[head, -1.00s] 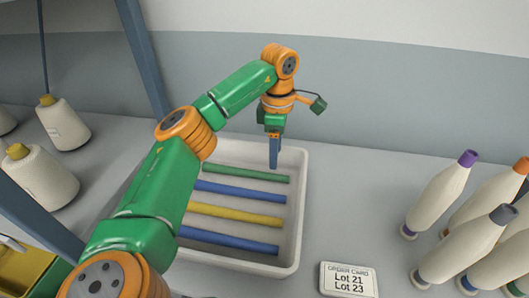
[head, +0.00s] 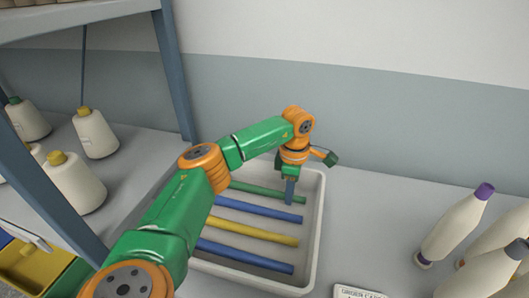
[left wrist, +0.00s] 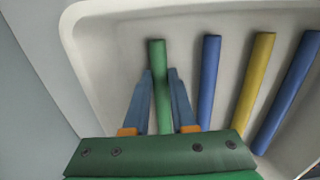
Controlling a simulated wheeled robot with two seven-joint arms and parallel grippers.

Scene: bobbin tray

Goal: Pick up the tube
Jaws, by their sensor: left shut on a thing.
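A green tube (head: 258,190) lies at the far side of a white tray (head: 318,230), beyond two blue tubes and a yellow one. My left gripper (head: 289,203) reaches down into the tray near the green tube's right end. In the left wrist view its two blue fingers (left wrist: 160,74) are on either side of the green tube (left wrist: 158,55), shut on it. The tube appears to rest low in the tray; I cannot tell any gap beneath it. My right gripper is not in view.
In the tray, a blue tube (head: 260,207), a yellow tube (head: 255,232) and another blue tube (head: 245,256) lie roughly parallel. Cones of thread (head: 75,183) stand at left behind a blue-grey post (head: 50,200). Pale bobbins (head: 455,228) stand at right, near an order card (head: 357,292).

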